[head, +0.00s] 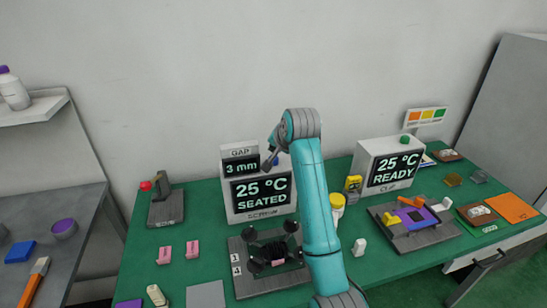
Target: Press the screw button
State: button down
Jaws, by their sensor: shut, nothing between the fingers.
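The screw unit (233,206) is a pale box at the back of the green table. Its dark screen reads "25 °C SEATED", with a label below that looks like "SCREW". A smaller "GAP 3 mm" panel (240,152) stands on its left part. A blue button (276,160) shows at its top right, partly covered by my gripper. My gripper (266,167) is shut and empty, pointing down and left, at the button in the picture. I cannot tell whether it touches the button.
A second unit (365,160) reads "25 °C READY" and has a green button (405,139) on top. A dark fixture (240,268) with black knobs stands in front of the screw unit. A lever with a red knob (146,186) stands left.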

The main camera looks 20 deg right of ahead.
jog(key=shift+f, duration=0.15)
dwell(0.7)
jog(key=shift+f, duration=0.25)
jog(key=shift+f, duration=0.6)
dwell(0.9)
dwell(0.3)
jog(key=shift+r, duration=1)
jog(key=shift+r, duration=0.15)
jog(key=shift+r, duration=2.35)
